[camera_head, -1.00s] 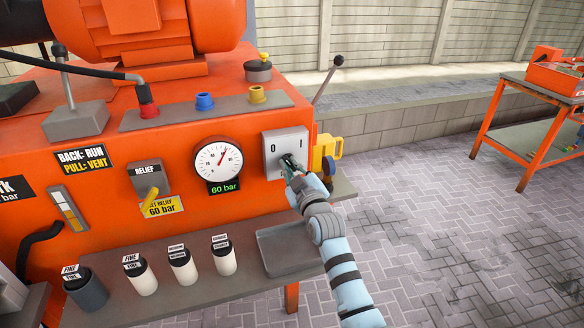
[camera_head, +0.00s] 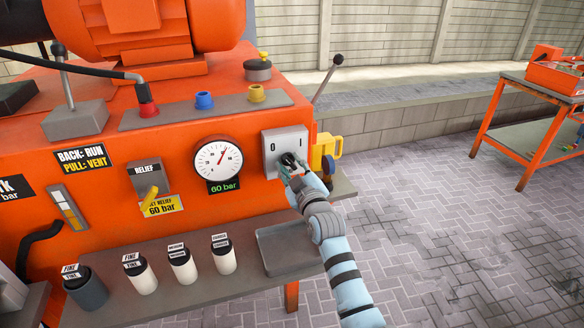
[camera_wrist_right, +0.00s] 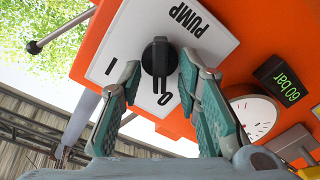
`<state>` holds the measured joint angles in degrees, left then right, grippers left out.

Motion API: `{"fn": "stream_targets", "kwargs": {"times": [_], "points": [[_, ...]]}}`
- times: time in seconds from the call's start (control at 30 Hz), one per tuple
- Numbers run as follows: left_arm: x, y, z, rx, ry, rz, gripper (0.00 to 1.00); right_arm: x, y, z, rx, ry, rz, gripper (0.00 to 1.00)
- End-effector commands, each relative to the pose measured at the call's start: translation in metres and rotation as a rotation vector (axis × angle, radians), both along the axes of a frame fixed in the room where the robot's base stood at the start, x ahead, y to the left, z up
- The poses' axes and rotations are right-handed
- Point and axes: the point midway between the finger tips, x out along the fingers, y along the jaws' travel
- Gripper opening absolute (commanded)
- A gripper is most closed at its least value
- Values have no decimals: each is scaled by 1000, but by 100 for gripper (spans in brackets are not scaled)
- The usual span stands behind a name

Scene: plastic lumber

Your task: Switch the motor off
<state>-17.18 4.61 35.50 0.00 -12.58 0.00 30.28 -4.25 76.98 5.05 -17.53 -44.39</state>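The grey switch box (camera_head: 272,159) marked O and I is on the orange machine's front. Its black knob (camera_head: 289,159) is partly hidden by my right gripper (camera_head: 284,170) in the head view. In the right wrist view, the white plate reads PUMP, and the black knob (camera_wrist_right: 160,60) has its lower end close to the O mark. My right gripper's teal fingers (camera_wrist_right: 158,75) stand on either side of the knob, spread, with narrow gaps showing. Part of the plate is behind the fingers. My left gripper is not in view.
The gauge (camera_head: 218,160) has a display reading 60 bar. The relief lever (camera_head: 150,198) is left of it. A yellow part (camera_head: 326,152) is close to the right of the switch. A grey tray (camera_head: 287,255) and several labelled cylinders are below. Paved floor is open at right.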

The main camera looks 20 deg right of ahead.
Motion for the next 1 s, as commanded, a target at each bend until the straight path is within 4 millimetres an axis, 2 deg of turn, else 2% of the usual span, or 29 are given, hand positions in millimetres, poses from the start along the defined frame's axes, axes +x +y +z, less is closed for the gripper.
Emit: {"fn": "stream_targets", "kwargs": {"times": [0.17,0.4,0.53,0.67,1.0], "points": [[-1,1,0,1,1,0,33,-15,-1,-1,1,0,0,31],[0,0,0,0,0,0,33,-81,-5,-1,0,1,-1,31],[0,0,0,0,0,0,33,-108,-7,-1,0,2,0,31],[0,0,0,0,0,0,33,-120,-8,0,0,0,0,31],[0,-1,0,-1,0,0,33,-120,-8,0,0,0,0,31]]}}
